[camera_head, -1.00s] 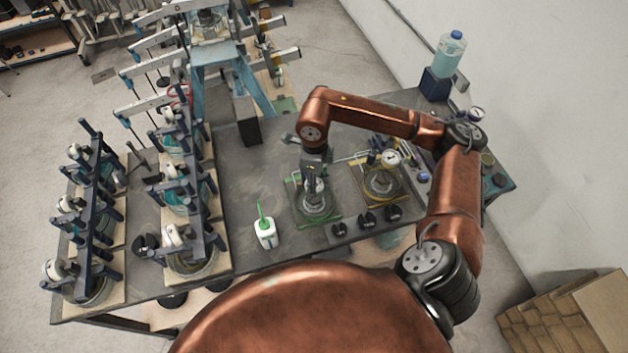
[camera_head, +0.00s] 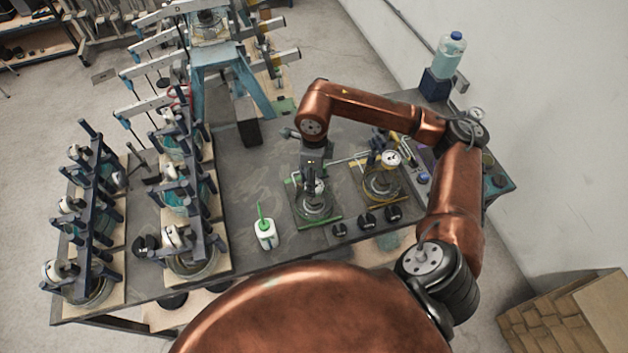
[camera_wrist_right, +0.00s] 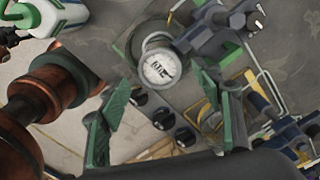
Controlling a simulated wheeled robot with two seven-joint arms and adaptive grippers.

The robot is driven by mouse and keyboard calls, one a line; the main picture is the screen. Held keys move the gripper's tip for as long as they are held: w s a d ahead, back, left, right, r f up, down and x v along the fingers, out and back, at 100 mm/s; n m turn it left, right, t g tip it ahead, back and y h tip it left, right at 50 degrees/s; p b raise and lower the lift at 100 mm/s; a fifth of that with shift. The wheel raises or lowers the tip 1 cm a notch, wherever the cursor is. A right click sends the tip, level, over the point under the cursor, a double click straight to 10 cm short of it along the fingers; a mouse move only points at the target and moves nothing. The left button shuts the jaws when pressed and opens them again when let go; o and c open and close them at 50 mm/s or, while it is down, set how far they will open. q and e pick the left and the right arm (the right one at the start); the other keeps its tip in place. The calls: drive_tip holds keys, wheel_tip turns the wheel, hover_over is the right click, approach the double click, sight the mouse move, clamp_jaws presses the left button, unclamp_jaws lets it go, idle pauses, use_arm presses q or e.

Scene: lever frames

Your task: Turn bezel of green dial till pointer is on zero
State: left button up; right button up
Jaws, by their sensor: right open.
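The green-framed station (camera_head: 301,213) stands near the front of the bench, right of centre. Its round dial (camera_wrist_right: 160,67) shows a white face with dark marks in the right wrist view. The pointer's reading is too small to tell. My right gripper (camera_head: 312,172) is over this station, pointing down, and partly covers the dial. In the right wrist view its two green fingers (camera_wrist_right: 163,80) are apart, one on each side of the dial's image. I cannot tell whether they touch the bezel. My left gripper is not in view.
A yellow-framed station with a dial (camera_head: 391,158) stands just to the right. Several black knobs (camera_head: 367,220) line the bench front. A white bottle with a green spout (camera_head: 265,232) stands left of the green station. Clamp frames (camera_head: 180,195) fill the bench's left side.

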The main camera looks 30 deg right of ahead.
wheel_tip(320, 180, up, 10)
drive_tip(key=shift+f, duration=0.2)
drive_tip(key=shift+s+f, duration=0.1)
idle(0.5)
